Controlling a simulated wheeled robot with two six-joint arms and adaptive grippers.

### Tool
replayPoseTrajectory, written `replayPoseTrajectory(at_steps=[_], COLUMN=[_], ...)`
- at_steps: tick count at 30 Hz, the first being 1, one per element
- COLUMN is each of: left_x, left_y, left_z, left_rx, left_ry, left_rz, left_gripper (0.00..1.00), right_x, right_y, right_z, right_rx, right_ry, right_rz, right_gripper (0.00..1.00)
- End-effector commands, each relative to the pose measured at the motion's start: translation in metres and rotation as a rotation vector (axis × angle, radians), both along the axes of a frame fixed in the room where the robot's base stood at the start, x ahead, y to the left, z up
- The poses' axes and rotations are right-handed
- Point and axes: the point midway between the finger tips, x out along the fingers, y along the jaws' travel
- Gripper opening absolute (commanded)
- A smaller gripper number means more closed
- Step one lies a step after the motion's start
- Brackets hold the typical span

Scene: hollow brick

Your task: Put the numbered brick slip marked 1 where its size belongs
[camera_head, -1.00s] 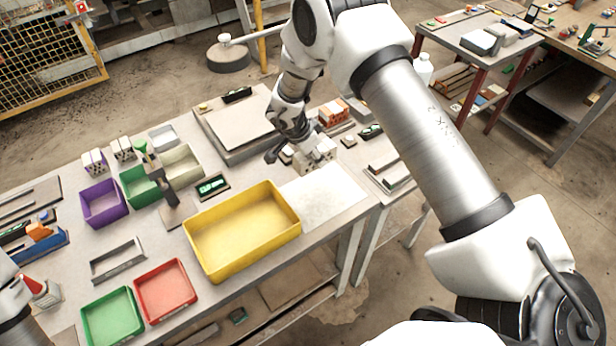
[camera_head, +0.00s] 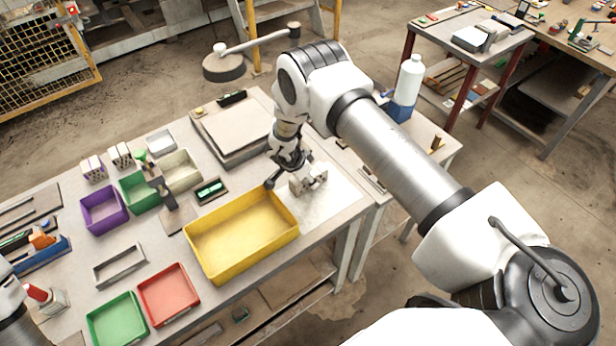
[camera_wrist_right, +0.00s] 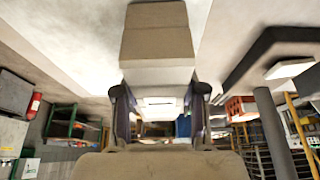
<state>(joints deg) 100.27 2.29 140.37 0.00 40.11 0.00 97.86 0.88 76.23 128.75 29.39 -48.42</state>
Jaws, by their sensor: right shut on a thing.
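My right gripper (camera_head: 294,182) is low at the right end of the table, beside the yellow tray (camera_head: 205,265). It is shut on a pale grey block with dark holes, the brick slip (camera_head: 318,178), over a light sheet (camera_head: 335,200). I cannot tell whether the slip touches the sheet, and no number is readable. In the right wrist view a beige and whitish block (camera_wrist_right: 157,42) shows just beyond the two fingers (camera_wrist_right: 160,108). Only a piece of my left arm shows at the left edge; its gripper is out of view.
Purple (camera_head: 104,226), green (camera_head: 140,204) and beige (camera_head: 184,186) bins stand at the back left, with two small blocks (camera_head: 94,168) behind. Red (camera_head: 168,318) and green (camera_head: 119,341) trays and a grey frame (camera_head: 120,280) lie in front. A white bottle (camera_head: 408,80) stands right.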

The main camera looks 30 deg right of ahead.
Motion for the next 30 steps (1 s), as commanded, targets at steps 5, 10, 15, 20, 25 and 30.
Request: replayPoseTrajectory(at_steps=[5, 10, 15, 20, 25, 30], left_x=[0.000, 0.000, 0.000, 0.000, 0.000, 0.000], left_y=[0.000, 0.000, 0.000, 0.000, 0.000, 0.000], left_z=[-0.002, -0.002, 0.004, -0.009, -0.021, -0.026], left_rx=[0.000, 0.000, 0.000, 0.000, 0.000, 0.000], left_ry=[0.000, 0.000, 0.000, 0.000, 0.000, 0.000], left_rz=[0.000, 0.000, 0.000, 0.000, 0.000, 0.000], left_gripper=[0.31, 0.31, 0.31, 0.31, 0.31, 0.31], right_x=[0.000, 0.000, 0.000, 0.001, -0.001, -0.003], right_y=[0.000, 0.000, 0.000, 0.010, 0.028, 0.041], right_z=[-0.002, -0.002, 0.004, 0.024, 0.067, 0.101], right_rx=[0.000, 0.000, 0.000, 0.000, -0.001, -0.001], right_ry=[0.000, 0.000, 0.000, -0.003, -0.003, -0.002], right_rz=[0.000, 0.000, 0.000, 0.002, 0.002, 0.002], right_gripper=[0.66, 0.66, 0.66, 0.66, 0.66, 0.66])
